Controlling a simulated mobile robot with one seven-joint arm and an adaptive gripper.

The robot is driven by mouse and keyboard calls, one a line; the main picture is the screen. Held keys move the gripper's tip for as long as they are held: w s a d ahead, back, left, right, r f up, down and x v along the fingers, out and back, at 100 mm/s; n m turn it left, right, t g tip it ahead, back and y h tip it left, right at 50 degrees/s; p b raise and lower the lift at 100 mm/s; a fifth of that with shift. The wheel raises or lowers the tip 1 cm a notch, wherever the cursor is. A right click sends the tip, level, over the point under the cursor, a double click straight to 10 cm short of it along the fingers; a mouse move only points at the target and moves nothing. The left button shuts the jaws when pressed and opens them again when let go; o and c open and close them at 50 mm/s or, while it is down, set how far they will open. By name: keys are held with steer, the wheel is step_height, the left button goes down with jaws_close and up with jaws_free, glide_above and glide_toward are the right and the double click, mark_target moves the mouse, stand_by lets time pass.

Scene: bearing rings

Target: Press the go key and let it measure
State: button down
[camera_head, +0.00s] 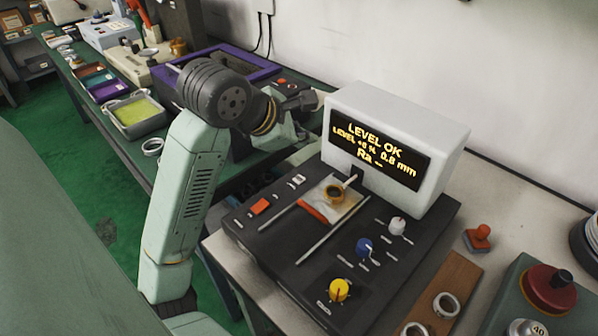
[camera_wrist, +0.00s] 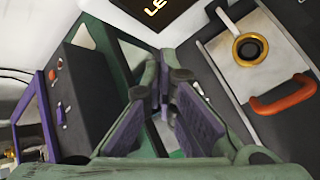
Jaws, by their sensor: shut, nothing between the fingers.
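The measuring instrument has a dark panel (camera_head: 285,232) and a pale display housing (camera_head: 440,125). Its screen (camera_head: 376,150) reads "LEVEL OK", "LEVEL +6 %", "0.8 mm" and "Ra --". An orange-red key (camera_head: 260,207) sits at the panel's left; no label on it is readable. A brass-coloured ring (camera_head: 334,193) rests on the pale stage plate under a thin probe arm; the ring also shows in the wrist view (camera_wrist: 250,48). My gripper (camera_wrist: 164,85) is shut and empty. In the head view it is partly hidden behind my arm, left of the display housing, apart from the key.
White (camera_head: 398,225), blue (camera_head: 364,247) and yellow (camera_head: 340,289) knobs stand on the panel's right. A purple-rimmed dark box (camera_head: 245,62) is behind my arm. A wooden board (camera_head: 455,283) with rings and a red stamp (camera_head: 478,238) are at right.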

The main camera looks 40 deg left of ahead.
steer(key=b, duration=0.3)
glide_above(302, 181)
step_height(302, 181, down, 6)
steer(key=shift+f, duration=0.2)
steer(key=shift+f+b, duration=0.55)
steer(key=shift+b, duration=0.1)
steer(key=shift+f+b, duration=0.75)
steer(key=shift+b, duration=0.85)
stand_by(1.0)
stand_by(0.3)
steer(key=shift+r, duration=0.75)
steer(key=shift+r, duration=0.1)
steer(key=shift+r+p, duration=1.1)
steer(key=shift+r, duration=1.35)
steer(key=shift+s, duration=0.1)
